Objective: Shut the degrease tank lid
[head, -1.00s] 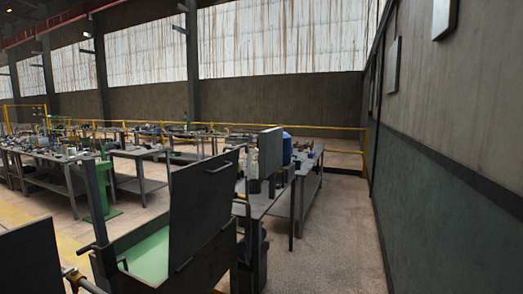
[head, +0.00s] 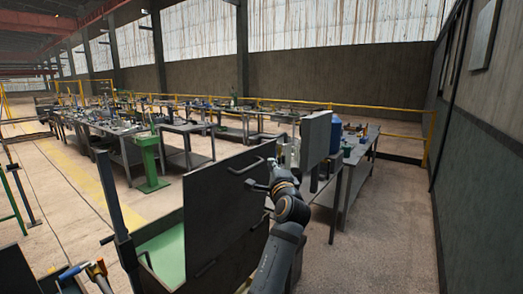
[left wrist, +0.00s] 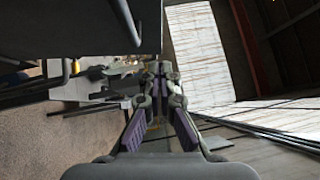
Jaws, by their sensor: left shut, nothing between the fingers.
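The degrease tank (head: 146,262) stands in the lower middle of the head view, with a green inside. Its dark flat lid (head: 222,215) stands upright, open, with a bar handle (head: 249,166) near its top edge. My left gripper (head: 262,187) is shut and empty, just right of the lid and close below the handle; whether it touches the lid I cannot tell. In the left wrist view the shut fingers (left wrist: 160,72) point away, and a dark panel (left wrist: 75,25) with a bar, likely the lid, fills the upper left. My right gripper is not in view.
A workbench (head: 352,160) with a grey panel (head: 315,139) and a blue container (head: 335,134) stands behind my left arm. A dark post (head: 110,195) rises at the tank's left. Open floor (head: 395,235) lies to the right, before the wall.

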